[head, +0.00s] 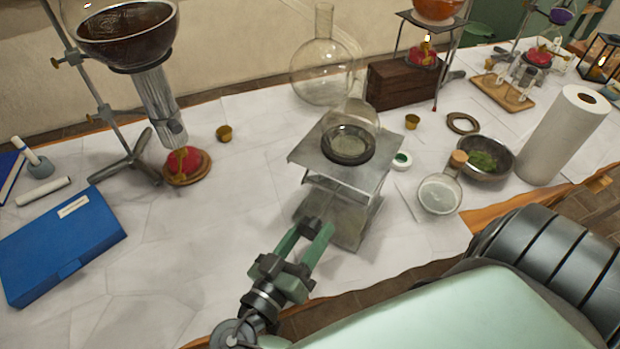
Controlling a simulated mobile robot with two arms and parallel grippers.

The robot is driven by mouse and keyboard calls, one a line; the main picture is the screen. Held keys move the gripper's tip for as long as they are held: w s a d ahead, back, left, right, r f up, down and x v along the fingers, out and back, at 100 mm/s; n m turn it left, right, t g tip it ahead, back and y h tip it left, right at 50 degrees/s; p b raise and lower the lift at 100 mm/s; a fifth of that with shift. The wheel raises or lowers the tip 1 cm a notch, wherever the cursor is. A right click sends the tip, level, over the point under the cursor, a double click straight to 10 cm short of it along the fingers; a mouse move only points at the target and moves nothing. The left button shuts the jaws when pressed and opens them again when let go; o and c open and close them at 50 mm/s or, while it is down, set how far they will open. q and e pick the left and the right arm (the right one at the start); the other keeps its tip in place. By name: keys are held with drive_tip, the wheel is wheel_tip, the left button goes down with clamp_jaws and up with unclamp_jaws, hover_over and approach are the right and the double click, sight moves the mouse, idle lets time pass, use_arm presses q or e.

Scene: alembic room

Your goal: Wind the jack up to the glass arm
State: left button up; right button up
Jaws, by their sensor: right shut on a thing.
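The lab jack (376,177) stands on the white-covered table at the middle, a square metal plate on a folding frame. A dark ring (350,158) lies on its plate with a clear round glass (362,118) resting in it. My right gripper (317,228) is at the jack's near side, its green fingers reaching the lower frame. It is shut on a small part there, likely the jack's knob, which the fingers hide. I cannot make out a separate glass arm for certain. My left gripper is not in view.
A stand with a dark-filled flask (125,35) and a red burner (185,162) are at the left, near a blue box (60,245). A stoppered flask (438,194), metal bowl (490,158) and paper roll (565,135) are at the right. A large empty flask (322,70) stands behind.

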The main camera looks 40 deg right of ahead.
drive_tip(key=shift+w+r+m, duration=0.1)
drive_tip(key=shift+r+m, duration=0.15)
drive_tip(key=shift+m, duration=0.15)
drive_tip(key=o, duration=1.4)
drive_tip(key=shift+d+f, duration=0.1)
drive_tip(key=shift+f, duration=0.05)
